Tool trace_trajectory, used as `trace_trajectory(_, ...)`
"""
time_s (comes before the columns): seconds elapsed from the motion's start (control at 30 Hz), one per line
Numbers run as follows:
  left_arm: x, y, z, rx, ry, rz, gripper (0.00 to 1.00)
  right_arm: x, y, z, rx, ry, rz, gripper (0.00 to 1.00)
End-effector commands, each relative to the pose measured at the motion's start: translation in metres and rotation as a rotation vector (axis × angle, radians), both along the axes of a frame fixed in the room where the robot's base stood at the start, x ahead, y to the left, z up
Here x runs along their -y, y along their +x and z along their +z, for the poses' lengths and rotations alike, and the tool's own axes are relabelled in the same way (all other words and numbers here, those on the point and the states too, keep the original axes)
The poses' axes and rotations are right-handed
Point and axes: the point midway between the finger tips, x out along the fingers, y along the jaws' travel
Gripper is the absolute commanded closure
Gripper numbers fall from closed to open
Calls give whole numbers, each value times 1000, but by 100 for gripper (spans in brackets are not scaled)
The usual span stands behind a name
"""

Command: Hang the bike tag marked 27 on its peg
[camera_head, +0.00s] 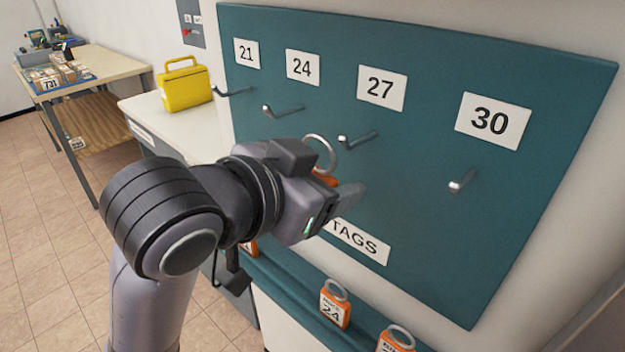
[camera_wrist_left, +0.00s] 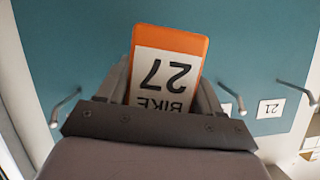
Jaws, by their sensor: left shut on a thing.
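My left gripper (camera_head: 340,190) is shut on the orange bike tag 27, in front of the teal board. In the left wrist view the tag (camera_wrist_left: 168,70) shows a white label reading BIKE 27, upside down, between the fingers. In the head view the tag's metal ring (camera_head: 320,153) stands up above the gripper; most of its orange body is hidden. The peg under the 27 label (camera_head: 382,88) is a metal hook (camera_head: 357,138). The ring appears just left of and slightly below its tip, not around it; the depth gap is unclear. My right gripper is out of view.
Empty pegs hang under labels 21 (camera_head: 246,53), 24 (camera_head: 303,67) and 30 (camera_head: 493,121). Orange tags, including 24 (camera_head: 335,303), rest on the ledge below the TAGS sign (camera_head: 357,241). A yellow box (camera_head: 186,88) stands on the white counter at left.

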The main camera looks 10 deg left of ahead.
Motion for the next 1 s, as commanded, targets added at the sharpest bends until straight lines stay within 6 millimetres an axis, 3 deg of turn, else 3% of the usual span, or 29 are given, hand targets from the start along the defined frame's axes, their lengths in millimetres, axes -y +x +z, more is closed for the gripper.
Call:
trace_trajectory(0.67, 24, 33, -4, -1, 0, -1, 64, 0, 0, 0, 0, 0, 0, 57)
trace_trajectory(1.0, 31, 42, -18, -2, 1, 0, 64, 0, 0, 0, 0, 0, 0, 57)
